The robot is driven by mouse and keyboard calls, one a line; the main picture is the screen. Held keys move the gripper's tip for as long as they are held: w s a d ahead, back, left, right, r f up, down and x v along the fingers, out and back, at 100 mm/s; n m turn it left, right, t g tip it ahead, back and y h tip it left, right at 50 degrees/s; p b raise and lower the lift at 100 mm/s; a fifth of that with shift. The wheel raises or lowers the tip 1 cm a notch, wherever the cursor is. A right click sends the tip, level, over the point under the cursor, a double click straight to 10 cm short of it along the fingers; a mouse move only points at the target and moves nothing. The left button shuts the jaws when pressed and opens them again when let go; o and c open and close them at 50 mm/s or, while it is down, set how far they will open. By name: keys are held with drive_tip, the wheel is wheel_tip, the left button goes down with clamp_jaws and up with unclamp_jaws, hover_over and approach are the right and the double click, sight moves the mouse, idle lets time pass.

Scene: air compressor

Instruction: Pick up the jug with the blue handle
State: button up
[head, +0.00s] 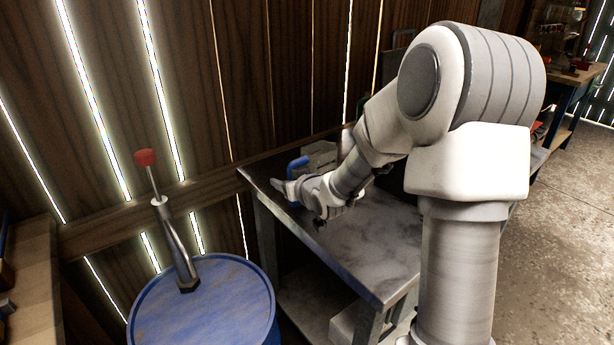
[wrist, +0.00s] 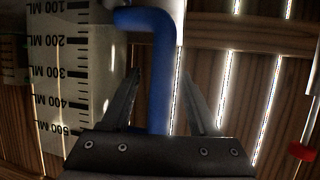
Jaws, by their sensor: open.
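The jug (wrist: 90,60) fills the left of the wrist view, with black measuring marks on its pale, translucent side. Its blue handle (wrist: 160,75) runs down between the two fingers of my open gripper (wrist: 165,85). I cannot tell whether either finger touches the handle. In the head view my gripper (head: 283,187) is at the far left end of the workbench, and the blue handle (head: 297,164) shows just behind it.
The dark metal workbench (head: 370,250) has a clear front part. A blue barrel (head: 205,305) with a red-topped pump stands to its left. A plank wall (head: 250,70) rises close behind the bench. Another bench (head: 575,75) stands far right, beyond open concrete floor (head: 565,200).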

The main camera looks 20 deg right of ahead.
drive_tip(key=shift+w+f, duration=0.1)
drive_tip(key=shift+w, duration=0.2)
clamp_jaws()
